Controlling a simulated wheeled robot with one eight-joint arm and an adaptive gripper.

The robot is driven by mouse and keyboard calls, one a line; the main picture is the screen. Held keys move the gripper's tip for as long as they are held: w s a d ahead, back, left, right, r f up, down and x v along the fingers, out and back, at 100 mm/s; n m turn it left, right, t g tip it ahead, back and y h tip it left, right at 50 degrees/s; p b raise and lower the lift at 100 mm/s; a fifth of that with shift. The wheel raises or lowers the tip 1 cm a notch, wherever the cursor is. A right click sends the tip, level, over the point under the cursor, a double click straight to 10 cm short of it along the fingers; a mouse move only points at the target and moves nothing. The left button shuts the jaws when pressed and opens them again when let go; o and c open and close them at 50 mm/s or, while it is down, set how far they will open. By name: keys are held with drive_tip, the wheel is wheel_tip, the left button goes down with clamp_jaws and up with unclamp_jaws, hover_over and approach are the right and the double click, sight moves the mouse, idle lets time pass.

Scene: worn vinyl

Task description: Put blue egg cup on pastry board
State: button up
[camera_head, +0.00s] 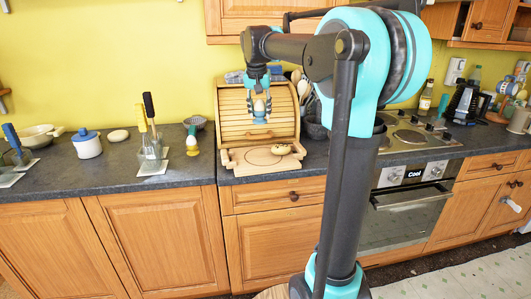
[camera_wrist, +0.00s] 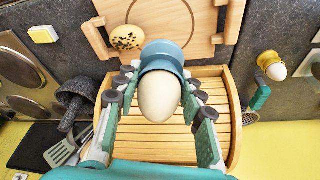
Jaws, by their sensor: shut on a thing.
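The blue egg cup (camera_head: 260,120) holds a pale egg (camera_wrist: 160,97) and is between the fingers of my gripper (camera_head: 260,112), in front of the bread bin and above the pastry board. In the wrist view, the blue cup (camera_wrist: 164,56) shows behind the egg, with my gripper's fingers (camera_wrist: 160,105) on both sides. My gripper is shut on the cup. The wooden pastry board (camera_head: 241,159) lies on the counter in front of the bread bin. It also shows at the top of the wrist view (camera_wrist: 190,14).
A yellow egg cup with an egg (camera_head: 192,147) stands to the left. The board's left and middle are clear.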

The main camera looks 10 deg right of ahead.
wheel_tip(320, 180, down, 16)
drive_tip(key=shift+f, duration=0.1)
idle(0.4)
drive_tip(key=o, duration=1.3)
drive_tip(key=shift+c, duration=0.2)
drive_tip(key=v, duration=1.2)
drive_tip(key=s+d+f+n, duration=0.2)
drive_tip(key=s+f, duration=1.1)
drive_tip(key=s+d+f+n+t+y, duration=0.1)
drive_tip(key=s+d+f+n, duration=0.1)
drive_tip(key=s+f, duration=1.1)
drive_tip(key=shift+s+d, duration=0.5)
drive_tip(key=shift+s, duration=0.2)
drive_tip(key=shift+f, duration=0.1)
